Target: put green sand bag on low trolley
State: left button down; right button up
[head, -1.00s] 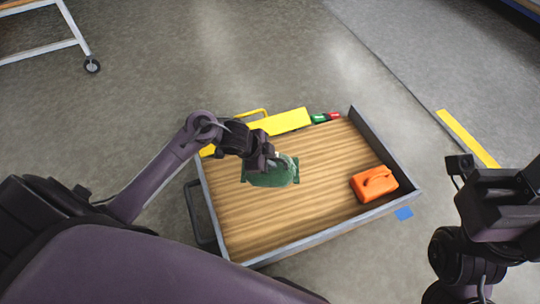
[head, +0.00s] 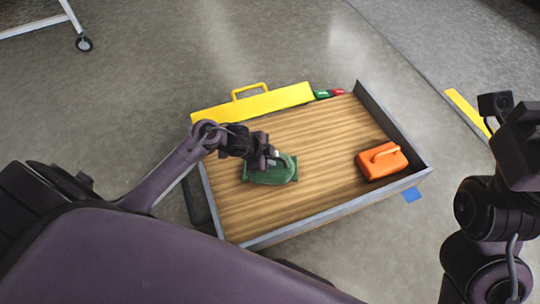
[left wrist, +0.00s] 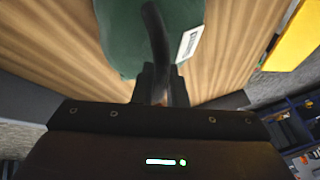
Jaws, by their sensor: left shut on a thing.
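The green sand bag (head: 270,175) is over the middle-left of the low trolley's wooden deck (head: 315,140) in the head view. My left gripper (head: 272,160) is shut on the bag's dark handle from above. In the left wrist view the bag (left wrist: 130,45) shows with a white label, and the handle runs into the jaws of the left gripper (left wrist: 158,85). I cannot tell whether the bag's underside touches the deck. My right arm shows at the right edge of the head view, but its fingertips are not in view.
A yellow panel with a handle (head: 252,103) and small green and red items (head: 329,93) are along the far edge. A raised dark wall (head: 388,122) bounds the right side. Bare deck surrounds the green bag.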

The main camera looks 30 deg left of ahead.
pick_arm(q)
jog(key=shift+w+r, duration=0.1)
jog(key=shift+r, duration=0.05)
jog(key=c, duration=1.9)
grip_release()
jog(key=o, duration=0.4)
jog(key=shift+o, duration=0.2)
